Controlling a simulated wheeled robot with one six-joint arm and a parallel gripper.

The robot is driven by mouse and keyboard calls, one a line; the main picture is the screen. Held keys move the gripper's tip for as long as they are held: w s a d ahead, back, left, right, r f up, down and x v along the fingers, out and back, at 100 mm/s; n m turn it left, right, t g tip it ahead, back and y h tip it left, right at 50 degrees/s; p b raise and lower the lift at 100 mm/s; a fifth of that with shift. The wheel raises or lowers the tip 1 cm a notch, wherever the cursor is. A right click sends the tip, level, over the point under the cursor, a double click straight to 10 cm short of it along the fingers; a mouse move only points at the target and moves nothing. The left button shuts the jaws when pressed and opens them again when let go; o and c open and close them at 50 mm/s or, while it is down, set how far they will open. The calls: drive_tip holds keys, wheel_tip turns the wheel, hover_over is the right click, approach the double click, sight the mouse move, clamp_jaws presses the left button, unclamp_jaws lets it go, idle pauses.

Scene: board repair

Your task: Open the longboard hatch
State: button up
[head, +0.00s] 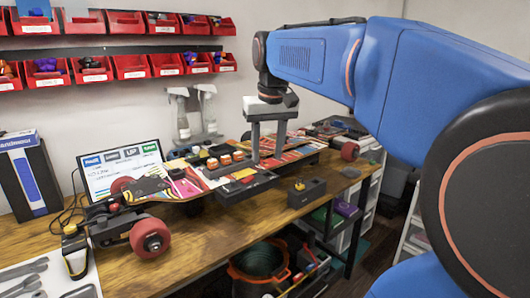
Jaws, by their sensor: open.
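The longboard (150,190) lies along the workbench with its wheels on. One red wheel (150,237) shows at the near left and another red wheel (349,151) at the far right. Its deck carries colourful graphics and several small orange-topped parts. A dark rectangular panel (245,187) sits at the deck's near edge by the middle; I cannot tell for sure whether it is the hatch. My gripper (268,158) points down over the middle of the deck, close behind this panel. Its two grey fingers are apart with nothing seen between them. Contact with the deck cannot be judged.
A small dark box (306,193) stands on the bench (200,265) in front of the deck. A laptop-like screen (122,165) and spray bottles (207,110) stand behind the board. A yellow-black tool (75,252) and wrenches lie at left. Red bins (130,66) line the wall.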

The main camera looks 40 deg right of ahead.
drive_tip(key=shift+c, duration=0.2)
drive_tip(key=w+d+r+t, duration=0.1)
drive_tip(key=w+d+r, duration=0.45)
drive_tip(key=d, duration=0.45)
drive_tip(key=w+d+r+t, duration=0.1)
drive_tip(key=w+d+r, duration=0.4)
drive_tip(key=d+r, duration=0.3)
drive_tip(key=shift+h, duration=0.3)
drive_tip(key=x, duration=0.6)
drive_tip(key=d+x, duration=0.1)
drive_tip(key=x, duration=1.1)
drive_tip(key=shift+d+f, duration=0.2)
clamp_jaws()
